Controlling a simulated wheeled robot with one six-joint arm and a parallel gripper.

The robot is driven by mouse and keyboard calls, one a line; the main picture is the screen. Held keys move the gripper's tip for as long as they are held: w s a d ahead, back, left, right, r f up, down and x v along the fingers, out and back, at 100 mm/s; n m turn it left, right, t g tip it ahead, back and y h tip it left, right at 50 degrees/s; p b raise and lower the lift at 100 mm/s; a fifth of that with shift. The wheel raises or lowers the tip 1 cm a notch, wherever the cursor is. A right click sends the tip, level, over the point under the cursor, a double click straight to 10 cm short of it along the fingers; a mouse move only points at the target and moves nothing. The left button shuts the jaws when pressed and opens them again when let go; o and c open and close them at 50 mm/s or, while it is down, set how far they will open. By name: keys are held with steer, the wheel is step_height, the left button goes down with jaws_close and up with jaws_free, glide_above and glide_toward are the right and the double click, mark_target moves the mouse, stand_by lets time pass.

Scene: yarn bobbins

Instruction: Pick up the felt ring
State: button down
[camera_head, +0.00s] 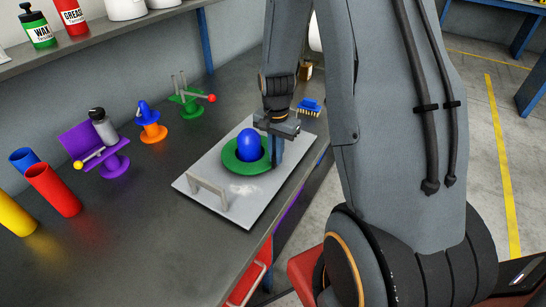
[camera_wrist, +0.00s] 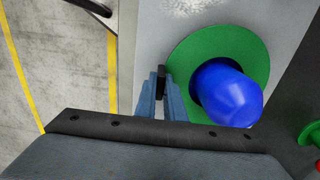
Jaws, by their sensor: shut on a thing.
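A green ring (camera_head: 240,165), which I take as the felt ring, is on the pale tray (camera_head: 212,147). It lies around a blue rounded piece (camera_head: 249,146). In the wrist view the green ring (camera_wrist: 252,47) and the blue piece (camera_wrist: 229,93) are to the right of my fingers. My gripper (camera_head: 276,160) points down at the ring's right side in the head view. In the wrist view my gripper (camera_wrist: 161,82) is shut at the ring's near-left edge, with a dark piece between the fingertips. The exact contact is partly hidden.
The tray has a raised handle (camera_head: 208,193) and lies near the bench's front edge. A blue brush (camera_head: 309,106) is beyond it. Orange (camera_head: 153,131), purple (camera_head: 105,160) and green (camera_head: 188,102) stands are at left and back, with red (camera_head: 55,190) and yellow (camera_head: 16,215) tubes.

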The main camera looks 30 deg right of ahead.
step_height(320, 180, up, 9)
steer(key=shift+b, duration=1.05)
step_height(320, 180, up, 3)
steer(key=shift+f+p, duration=0.1)
steer(key=shift+p, duration=1.1)
